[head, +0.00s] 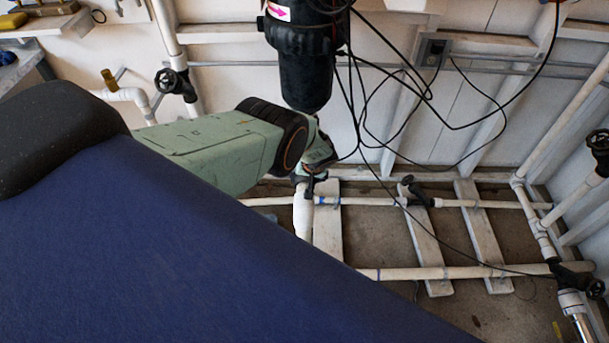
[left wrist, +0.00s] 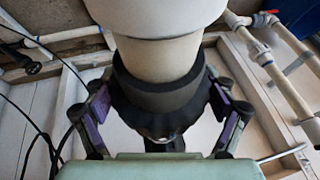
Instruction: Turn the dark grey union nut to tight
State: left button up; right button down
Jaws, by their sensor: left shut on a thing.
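The dark grey union nut (left wrist: 158,98) is a wide ring in the middle of the left wrist view, around a pale pipe end (left wrist: 158,58). My left gripper (left wrist: 160,112) is shut on the nut, with one finger at each side of it. In the head view my left gripper (head: 307,182) is at the end of the green arm, just above a white pipe elbow (head: 303,212) and below the black canister (head: 305,75). I cannot make out the nut there. My right gripper is not in view.
Black cables (head: 420,95) hang from the canister across the wall. White pipes with black valves (head: 415,190) run low along the floor, over white boards (head: 430,250). In the left wrist view more white pipes (left wrist: 270,65) stand at the right.

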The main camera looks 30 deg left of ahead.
pick_arm(q)
jog(key=o, duration=1)
jog(key=shift+r, duration=0.15)
jog(key=shift+v, duration=5.9)
jog(key=shift+x, duration=5.7)
